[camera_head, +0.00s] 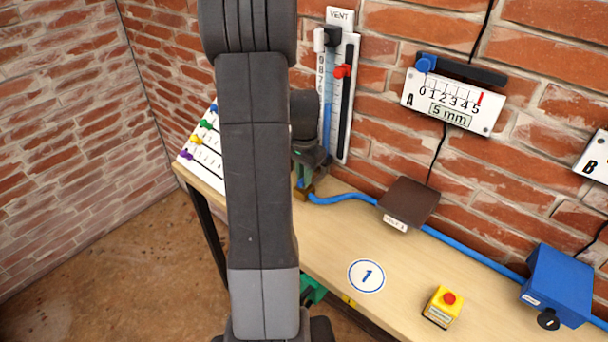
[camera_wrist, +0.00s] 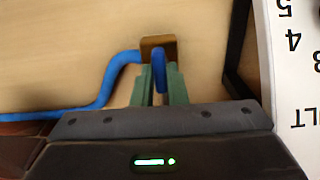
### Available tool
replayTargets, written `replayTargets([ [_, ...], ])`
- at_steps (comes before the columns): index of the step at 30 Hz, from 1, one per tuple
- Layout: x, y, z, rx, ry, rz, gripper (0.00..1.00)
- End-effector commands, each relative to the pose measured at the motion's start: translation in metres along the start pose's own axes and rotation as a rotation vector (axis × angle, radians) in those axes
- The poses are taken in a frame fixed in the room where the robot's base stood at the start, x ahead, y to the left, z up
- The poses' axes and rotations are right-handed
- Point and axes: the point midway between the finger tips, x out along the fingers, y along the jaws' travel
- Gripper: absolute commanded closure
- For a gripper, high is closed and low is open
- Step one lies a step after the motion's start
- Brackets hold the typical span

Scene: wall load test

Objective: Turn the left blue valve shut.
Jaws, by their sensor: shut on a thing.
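The left blue valve shows in the wrist view as a brass body (camera_wrist: 172,43) with a narrow blue handle (camera_wrist: 159,76). A blue hose leaves it to the left. My gripper (camera_wrist: 161,88) has its two green-grey fingers on either side of the blue handle and is shut on it. In the head view my gripper (camera_head: 305,178) is low over the brass body (camera_head: 304,194) at the bench's back edge, just below the vent gauge. The gripper and arm hide the handle there, so I cannot tell its angle from that view.
The wooden bench (camera_head: 330,235) carries a dark brown box (camera_head: 409,199), a blue box (camera_head: 560,283), a yellow block with a red button (camera_head: 443,306) and a round "1" mark (camera_head: 367,276). The vent gauge (camera_head: 337,95) and gauge A (camera_head: 450,103) hang on the brick wall. A white sloped board (camera_head: 205,150) stands left.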

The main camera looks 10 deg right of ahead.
Motion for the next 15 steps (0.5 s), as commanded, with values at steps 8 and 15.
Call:
replayTargets([
  [8,-0.0009,-0.0004,-0.0006,0.006,0.002,-0.002,1.0],
  [15,-0.0008,-0.0004,-0.0005,0.005,0.002,-0.002,0.65],
])
